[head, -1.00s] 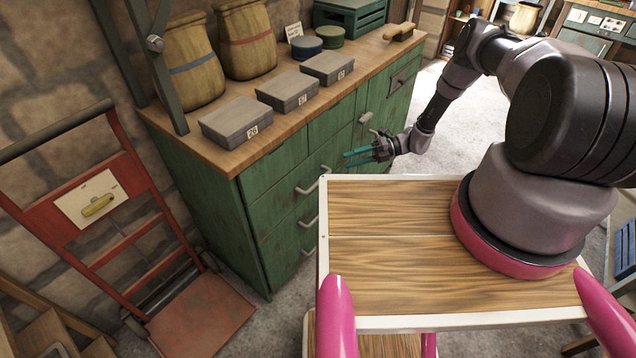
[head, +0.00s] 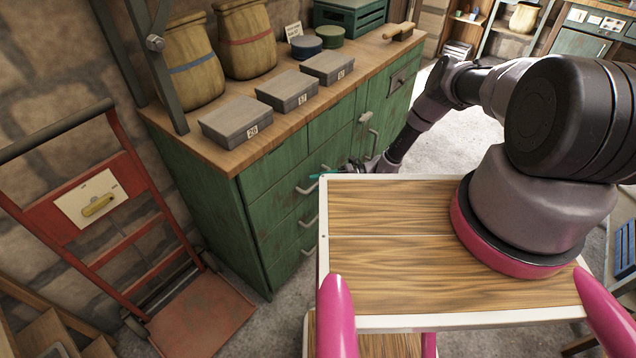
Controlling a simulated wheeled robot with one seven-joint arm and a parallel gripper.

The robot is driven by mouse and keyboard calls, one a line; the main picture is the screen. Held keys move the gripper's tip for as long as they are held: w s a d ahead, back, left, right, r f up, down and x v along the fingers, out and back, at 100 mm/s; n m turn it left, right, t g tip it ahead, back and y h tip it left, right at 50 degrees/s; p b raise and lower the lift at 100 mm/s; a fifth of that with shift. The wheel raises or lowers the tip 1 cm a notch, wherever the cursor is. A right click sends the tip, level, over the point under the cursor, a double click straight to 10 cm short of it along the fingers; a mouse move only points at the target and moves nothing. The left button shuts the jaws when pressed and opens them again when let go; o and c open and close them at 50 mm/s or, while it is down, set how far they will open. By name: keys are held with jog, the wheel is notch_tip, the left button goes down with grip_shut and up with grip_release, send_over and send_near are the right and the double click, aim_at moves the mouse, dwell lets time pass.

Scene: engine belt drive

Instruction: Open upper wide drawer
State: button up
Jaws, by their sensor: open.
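The green cabinet (head: 215,200) stands against the wall with its drawers shut. The upper wide drawer (head: 275,202) lies below the top row of small drawers and has a pale bar handle (head: 306,189). My gripper (head: 318,176) is low in front of the cabinet, close to the right end of that handle. Its teal fingers are open and only partly show; the wooden top hides the lower part. I cannot tell whether a finger touches the handle. The drawer front looks flush with the cabinet.
Two lower handles (head: 309,222) sit on the drawers below. Grey boxes (head: 236,121), sacks and tins stand on the worktop. A red hand truck (head: 95,200) is at the left. My wooden top's edge lies close to the cabinet front. Open floor (head: 450,135) shows beyond the arm.

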jog(key=shift+a, duration=0.25)
grip_shut()
dwell(1.4)
